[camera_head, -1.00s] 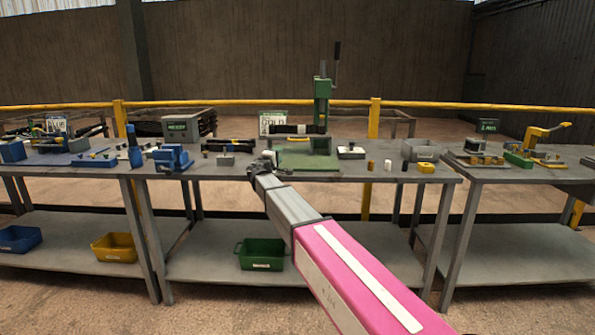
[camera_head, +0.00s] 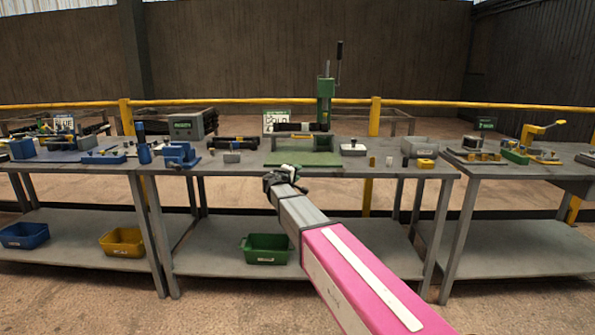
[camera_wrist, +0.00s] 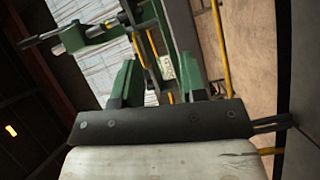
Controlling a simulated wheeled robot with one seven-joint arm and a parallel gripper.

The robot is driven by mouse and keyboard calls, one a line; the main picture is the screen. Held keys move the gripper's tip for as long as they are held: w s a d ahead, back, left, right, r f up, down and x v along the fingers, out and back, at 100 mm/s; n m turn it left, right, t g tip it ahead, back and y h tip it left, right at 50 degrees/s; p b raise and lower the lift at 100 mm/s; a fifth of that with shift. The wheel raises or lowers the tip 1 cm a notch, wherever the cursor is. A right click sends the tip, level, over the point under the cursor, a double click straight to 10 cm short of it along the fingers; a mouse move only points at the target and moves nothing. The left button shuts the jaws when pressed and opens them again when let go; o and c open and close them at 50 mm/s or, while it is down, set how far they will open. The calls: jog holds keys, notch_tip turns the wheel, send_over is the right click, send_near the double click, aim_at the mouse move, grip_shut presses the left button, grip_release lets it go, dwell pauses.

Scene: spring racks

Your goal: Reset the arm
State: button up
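My arm reaches out from the lower right in the head view, with a pink and white link and a grey link. My gripper (camera_head: 287,177) is at its end, in front of the middle bench's (camera_head: 225,170) near edge. In the wrist view two green fingers stand apart above a dark bar, and my gripper (camera_wrist: 160,68) looks open with nothing between the fingers. Beyond them a green press (camera_wrist: 180,25) shows tilted. In the head view the press (camera_head: 325,100) stands at the back of the middle bench.
Blue fixtures (camera_head: 180,156) lie left on the benches, and a grey box (camera_head: 420,147) and yellow block (camera_head: 425,163) lie right. A yellow toggle fixture (camera_head: 540,130) is on the right bench. Bins (camera_head: 267,248) sit on the lower shelves. A yellow rail (camera_head: 230,102) runs behind.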

jog(key=s+d+f+m+g+y, duration=0.2)
jog(key=s+d+f+m+g, duration=0.45)
jog(key=s+d+f, duration=1.05)
jog(key=s+d+f+m+g+y, duration=0.1)
jog(key=s+f+g+y, duration=0.1)
jog(key=s+f, duration=0.2)
jog(key=s+f+m+g+y, duration=0.1)
jog(key=s+f+g+y, duration=0.1)
jog(key=s, duration=0.8)
jog(key=s+d+f+m+g+y, duration=0.1)
jog(key=s+f+g+y, duration=0.2)
jog(key=s+f, duration=0.3)
jog(key=shift+s+d+f+g, duration=0.3)
jog(key=shift+s+g, duration=0.35)
jog(key=shift+s, duration=0.25)
